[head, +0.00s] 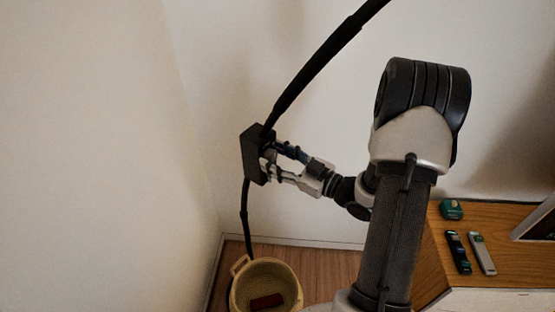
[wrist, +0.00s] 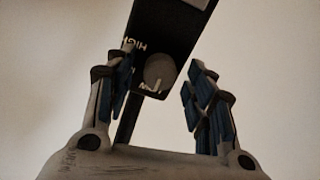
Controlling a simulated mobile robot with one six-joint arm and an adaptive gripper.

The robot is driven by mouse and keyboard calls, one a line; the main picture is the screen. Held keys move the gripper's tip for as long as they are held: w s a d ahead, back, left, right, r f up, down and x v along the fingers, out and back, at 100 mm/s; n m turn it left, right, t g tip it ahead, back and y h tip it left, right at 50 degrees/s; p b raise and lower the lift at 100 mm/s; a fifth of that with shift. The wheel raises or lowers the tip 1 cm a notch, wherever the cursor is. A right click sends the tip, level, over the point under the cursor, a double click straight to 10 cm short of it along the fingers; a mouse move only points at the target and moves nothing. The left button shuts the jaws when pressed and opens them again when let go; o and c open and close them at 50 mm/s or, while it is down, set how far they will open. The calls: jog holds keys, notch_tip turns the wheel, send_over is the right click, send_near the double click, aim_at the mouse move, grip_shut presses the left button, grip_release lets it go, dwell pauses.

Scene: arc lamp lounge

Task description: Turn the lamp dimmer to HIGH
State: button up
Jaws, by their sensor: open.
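The lamp dimmer is a dark box (head: 252,154) on the black lamp pole (head: 314,72) in the head view. In the wrist view the dimmer box (wrist: 172,22) shows a round grey knob (wrist: 159,70) with lettering around it. "HIGH" reads upside down at the knob's upper left, and a pale pointer mark shows at the knob's lower edge. My gripper (head: 270,163) is at the box's right side in the head view. In the wrist view my gripper (wrist: 158,88) is open, with one finger on each side of the knob. I see no clear contact with the knob.
A yellow basket (head: 238,292) with a dark red item (head: 267,301) stands on the floor below the pole. A wooden cabinet (head: 502,262) at right bears a green object (head: 452,209) and two remotes (head: 458,252). Walls stand close behind and left.

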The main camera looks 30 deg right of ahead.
jog(key=shift+c, duration=0.3)
jog(key=c, duration=1)
